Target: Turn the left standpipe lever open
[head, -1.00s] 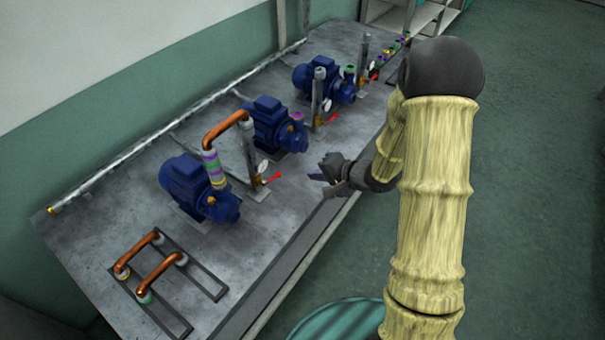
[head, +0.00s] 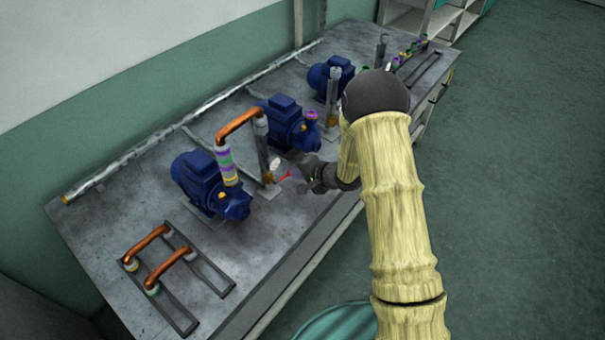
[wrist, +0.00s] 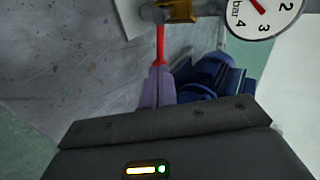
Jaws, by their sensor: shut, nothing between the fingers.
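The left standpipe (head: 261,145) is a grey upright pipe joined by a copper bend to the nearest pump. Its red lever (head: 283,176) sticks out low toward the bench's front edge. In the wrist view the red lever (wrist: 160,43) runs from a brass valve (wrist: 182,10) down toward my fingertips. My gripper (head: 303,172) is beside the lever's free end. In the wrist view its lilac fingers (wrist: 158,74) are shut, with the lever's end at their tips. I cannot tell whether they touch it. A white gauge (wrist: 263,14) sits right of the valve.
Blue pumps (head: 284,125) stand along the grey bench (head: 110,240). Another standpipe (head: 332,95) stands farther back, partly near my arm. Copper bends (head: 150,245) lie on a frame at the front left. The bench's front strip is clear.

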